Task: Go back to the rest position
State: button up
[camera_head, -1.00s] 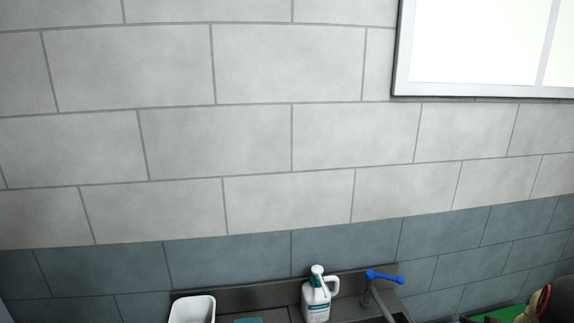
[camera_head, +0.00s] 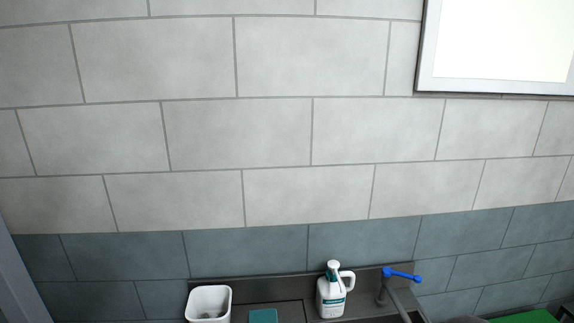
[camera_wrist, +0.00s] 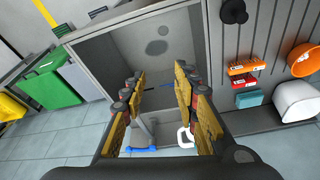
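My gripper (camera_wrist: 161,76) shows in the wrist view with its two yellow-padded fingers spread apart. Nothing is held between them. My gripper does not show in the head view. Beyond the fingers is a grey basin-like recess with dark spots (camera_wrist: 157,47). A white looped part (camera_wrist: 185,137) and a blue part (camera_wrist: 143,149) show low between the fingers; they look like the jug handle and the tap lever.
In the head view, a white container (camera_head: 208,303), a teal block (camera_head: 263,316), a white jug (camera_head: 333,290) and a blue-levered tap (camera_head: 401,274) line the counter by the tiled wall. The wrist view shows a green bin (camera_wrist: 46,88) and an orange bowl (camera_wrist: 306,61).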

jog(key=s+a+r+n+t, duration=0.1)
jog(key=a+r+n+t, duration=0.1)
jog(key=a+r, duration=0.3)
jog(key=shift+a+r+y, duration=0.25)
jog(key=shift+a+y, duration=0.15)
jog(key=shift+a, duration=0.2)
dwell(0.3)
